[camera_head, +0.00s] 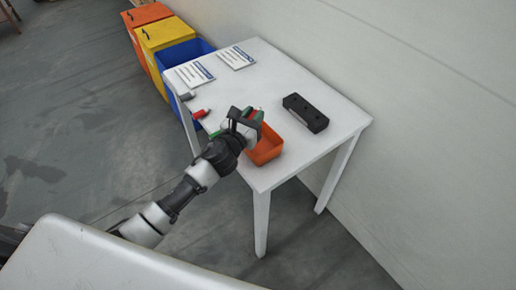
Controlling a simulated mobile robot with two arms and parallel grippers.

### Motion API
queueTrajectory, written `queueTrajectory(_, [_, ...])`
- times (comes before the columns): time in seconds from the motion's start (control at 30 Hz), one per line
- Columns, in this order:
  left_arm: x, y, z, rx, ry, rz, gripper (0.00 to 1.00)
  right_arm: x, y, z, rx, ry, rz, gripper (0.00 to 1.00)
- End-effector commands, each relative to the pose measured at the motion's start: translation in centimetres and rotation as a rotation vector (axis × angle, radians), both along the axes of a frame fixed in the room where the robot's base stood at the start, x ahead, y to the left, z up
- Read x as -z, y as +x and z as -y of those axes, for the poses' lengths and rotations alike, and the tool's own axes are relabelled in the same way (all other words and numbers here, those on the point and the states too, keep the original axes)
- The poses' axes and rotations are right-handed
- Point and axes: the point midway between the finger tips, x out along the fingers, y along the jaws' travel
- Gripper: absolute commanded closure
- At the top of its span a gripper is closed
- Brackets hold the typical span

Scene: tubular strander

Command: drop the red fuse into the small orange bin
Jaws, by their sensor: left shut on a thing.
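The small orange bin (266,150) stands open-topped near the front edge of the white table. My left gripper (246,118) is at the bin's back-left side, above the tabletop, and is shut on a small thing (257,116). Another small red piece (200,113), fuse-like, lies at the table's left edge. My right gripper is not in view.
The white table (310,95) also holds a black block (305,113), two printed sheets (195,73), a grey piece (187,97) and a green piece (215,134). Orange, yellow and blue large bins (165,35) stand behind it. A wall runs along the right.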

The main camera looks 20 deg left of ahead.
Motion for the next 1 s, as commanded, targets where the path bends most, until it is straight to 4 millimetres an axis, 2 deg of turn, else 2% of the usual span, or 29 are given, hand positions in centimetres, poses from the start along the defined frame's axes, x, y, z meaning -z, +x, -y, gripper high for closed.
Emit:
queueTrajectory(0.07, [1.0, 0.0, 0.0, 0.0, 0.0, 0.001, 1.0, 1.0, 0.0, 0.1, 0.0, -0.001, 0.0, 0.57])
queueTrajectory(0.37, [1.0, 0.0, 0.0, 0.0, 0.001, 0.001, 1.0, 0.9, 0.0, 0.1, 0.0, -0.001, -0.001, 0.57])
queueTrajectory(0.4, [1.0, 0.0, 0.0, 0.0, 0.001, 0.0, 0.71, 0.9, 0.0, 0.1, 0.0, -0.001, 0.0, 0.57])
queueTrajectory(0.57, [1.0, 0.0, 0.0, 0.0, 0.001, 0.0, 0.47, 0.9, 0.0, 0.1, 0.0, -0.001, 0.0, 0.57])
queueTrajectory(0.87, [1.0, -0.2, -0.1, -0.001, 0.001, -0.001, 0.46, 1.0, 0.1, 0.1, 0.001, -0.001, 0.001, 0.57])
queueTrajectory(1.0, [1.2, -1.4, -0.4, -0.001, 0.002, -0.001, 0.46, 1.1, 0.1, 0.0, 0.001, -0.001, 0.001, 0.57])
